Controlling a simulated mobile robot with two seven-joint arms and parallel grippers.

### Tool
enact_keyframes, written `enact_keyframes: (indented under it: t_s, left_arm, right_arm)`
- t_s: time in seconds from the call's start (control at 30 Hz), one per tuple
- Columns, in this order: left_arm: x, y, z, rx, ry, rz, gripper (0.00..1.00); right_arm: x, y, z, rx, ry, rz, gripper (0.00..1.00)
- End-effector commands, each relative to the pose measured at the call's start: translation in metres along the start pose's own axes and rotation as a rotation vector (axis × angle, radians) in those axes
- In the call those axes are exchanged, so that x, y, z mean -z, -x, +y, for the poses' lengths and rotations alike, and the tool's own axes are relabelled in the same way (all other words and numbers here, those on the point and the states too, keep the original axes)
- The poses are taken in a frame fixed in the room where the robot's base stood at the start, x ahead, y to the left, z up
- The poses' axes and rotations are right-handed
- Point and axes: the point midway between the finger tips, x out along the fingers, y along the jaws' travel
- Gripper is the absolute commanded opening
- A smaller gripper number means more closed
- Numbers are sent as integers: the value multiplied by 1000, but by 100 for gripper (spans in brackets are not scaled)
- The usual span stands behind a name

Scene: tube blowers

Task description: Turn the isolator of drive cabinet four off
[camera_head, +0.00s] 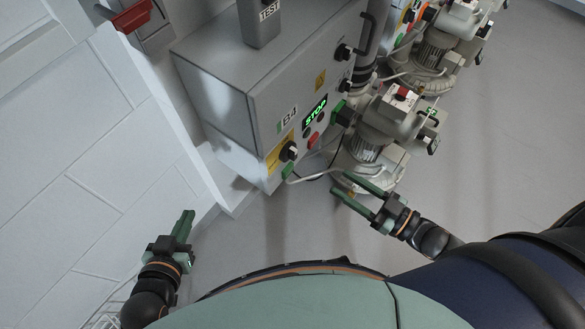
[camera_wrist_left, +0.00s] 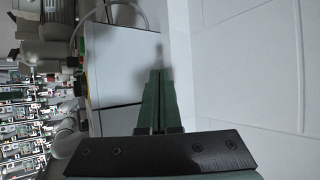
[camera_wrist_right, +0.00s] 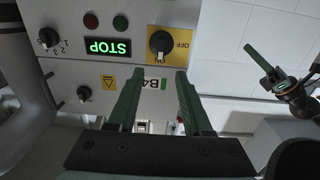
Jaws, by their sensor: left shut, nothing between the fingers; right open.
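The cabinet marked B4 (camera_head: 286,115) stands in the middle of the head view. Its isolator, a black rotary knob (camera_head: 288,152) on a yellow plate, is on the front near one corner. In the right wrist view the isolator knob (camera_wrist_right: 160,42) has a pale mark pointing down the picture, while the word OFF is on the plate to its right. My right gripper (camera_head: 341,184) is open and empty, apart from the cabinet; its fingertips (camera_wrist_right: 160,80) show below the knob in its wrist view. My left gripper (camera_head: 187,212) is shut and empty beside the white wall.
A green lit STOP display (camera_head: 315,111) and a red button (camera_head: 313,141) sit near the isolator. A grey blower motor (camera_head: 385,120) with cables stands right of the cabinet. A white block wall (camera_head: 100,150) is at left. Grey floor (camera_head: 480,160) is open at right.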

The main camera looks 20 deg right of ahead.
Motion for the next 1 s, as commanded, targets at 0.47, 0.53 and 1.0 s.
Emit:
enact_keyframes:
  t_s: [0.47, 0.53, 1.0]
  left_arm:
    - [60, 3, -8, 18, -67, 234, 0]
    - [72, 5, -8, 21, -81, 284, 0]
    - [112, 18, -9, 29, -126, 441, 0]
  right_arm:
    - [1, -71, -1, 10, 2, 14, 50]
    - [0, -84, -1, 10, 1, 13, 50]
    - [1, -124, -2, 9, 1, 7, 50]
